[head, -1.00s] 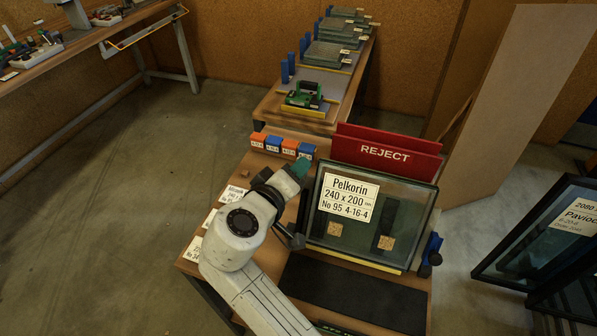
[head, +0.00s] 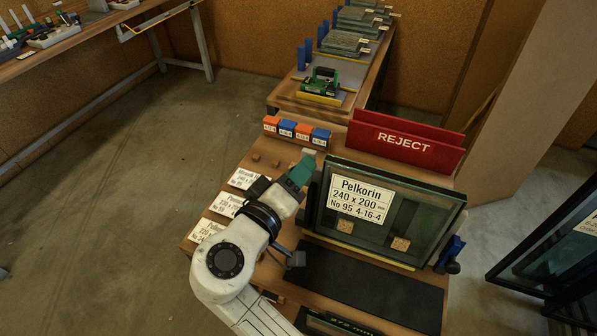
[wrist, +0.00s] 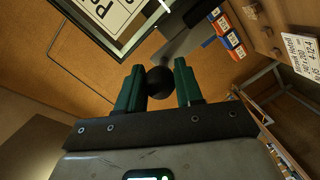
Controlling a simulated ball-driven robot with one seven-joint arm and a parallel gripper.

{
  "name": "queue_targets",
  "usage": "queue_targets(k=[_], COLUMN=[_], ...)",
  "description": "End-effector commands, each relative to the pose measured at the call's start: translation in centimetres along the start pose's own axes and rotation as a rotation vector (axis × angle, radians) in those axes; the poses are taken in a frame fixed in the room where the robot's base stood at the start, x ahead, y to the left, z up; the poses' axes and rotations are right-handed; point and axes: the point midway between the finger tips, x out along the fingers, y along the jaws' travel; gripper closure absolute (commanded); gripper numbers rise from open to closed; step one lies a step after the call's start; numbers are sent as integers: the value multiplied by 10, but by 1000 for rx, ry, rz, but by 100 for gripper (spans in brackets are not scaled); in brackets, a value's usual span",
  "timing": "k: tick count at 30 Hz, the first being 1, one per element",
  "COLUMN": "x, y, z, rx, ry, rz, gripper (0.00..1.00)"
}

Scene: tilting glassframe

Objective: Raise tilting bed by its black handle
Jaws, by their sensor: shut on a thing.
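My gripper (wrist: 159,70) has green fingers and is shut on a round black knob (wrist: 160,81), the black handle. The knob sits between the fingers in the wrist view. In the head view my gripper (head: 304,168) is at the left edge of the tilting bed, and the knob cannot be made out there. The glass pane (head: 412,212), labelled Pelkorin 240 x 200, stands steeply tilted on the bed, above a yellow strip (head: 365,250). Its label also shows in the wrist view (wrist: 112,12). Most of the bed is hidden behind the pane.
A red REJECT rack (head: 405,145) stands behind the pane. Orange and blue blocks (head: 297,130) line the table's back left. A black mat (head: 372,285) lies in front of the pane. A blue clamp (head: 449,254) is at its right. Dark framed panes (head: 560,260) stand at far right.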

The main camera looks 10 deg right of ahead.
Motion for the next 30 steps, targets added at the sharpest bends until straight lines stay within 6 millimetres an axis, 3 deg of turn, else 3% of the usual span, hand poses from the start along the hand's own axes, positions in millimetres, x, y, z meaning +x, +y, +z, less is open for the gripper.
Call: queue_targets(k=[13,14,15,21,30], x=[-3,-3,-3,-2,-6], y=[-4,-4,-4,-2,-2], z=[3,3,3,2,1], rx=[-6,-6,-6,-4,-2], ry=[-3,-3,-3,-2,0], rz=[-4,-4,-4,-3,-2], gripper=[100,62,58,41,41])
